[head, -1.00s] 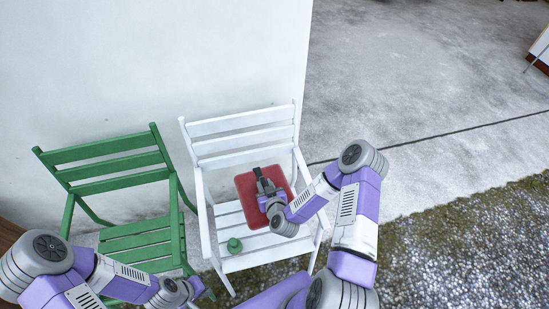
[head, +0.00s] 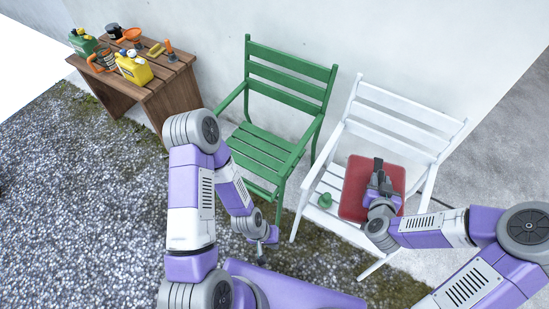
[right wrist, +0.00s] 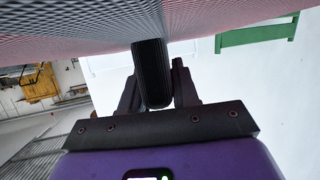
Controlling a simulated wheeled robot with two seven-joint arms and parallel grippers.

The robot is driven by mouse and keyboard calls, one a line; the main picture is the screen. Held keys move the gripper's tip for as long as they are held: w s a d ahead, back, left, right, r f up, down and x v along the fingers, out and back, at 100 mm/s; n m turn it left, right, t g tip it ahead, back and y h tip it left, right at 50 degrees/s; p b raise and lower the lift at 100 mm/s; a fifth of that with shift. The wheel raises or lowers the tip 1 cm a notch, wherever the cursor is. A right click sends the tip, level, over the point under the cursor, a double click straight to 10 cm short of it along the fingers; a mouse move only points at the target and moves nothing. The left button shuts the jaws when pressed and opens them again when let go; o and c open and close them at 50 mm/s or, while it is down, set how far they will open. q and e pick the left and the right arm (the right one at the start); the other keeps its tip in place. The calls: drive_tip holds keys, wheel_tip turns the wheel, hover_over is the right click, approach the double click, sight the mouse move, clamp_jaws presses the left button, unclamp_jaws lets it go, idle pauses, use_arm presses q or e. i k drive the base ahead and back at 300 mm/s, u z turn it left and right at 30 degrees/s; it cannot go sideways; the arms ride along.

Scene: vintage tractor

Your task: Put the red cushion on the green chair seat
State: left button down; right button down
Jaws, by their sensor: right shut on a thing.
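The red cushion (head: 355,186) is over the white chair's seat in the head view, and whether it touches the seat is unclear. My right gripper (head: 379,166) is shut on it from above. In the right wrist view its dark fingers (right wrist: 158,85) close around a dark ribbed part beside the cushion's patterned face (right wrist: 80,32). The green chair stands to the left, and its slatted green seat (head: 262,147) is bare where visible. My left gripper (head: 261,257) hangs low in front of the green chair, too small to read its jaws.
The white chair (head: 408,117) stands right of the green chair, with a small green object (head: 325,200) on its seat. A wooden table (head: 172,88) with cans and tools, including a yellow can (head: 134,68), is at the far left. A wall stands behind; gravel is in front.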

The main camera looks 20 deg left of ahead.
sight(252, 144)
drive_tip(key=u, duration=2.35)
drive_tip(key=i, duration=1.85)
drive_tip(key=z, duration=2.3)
drive_tip(key=i, duration=0.5)
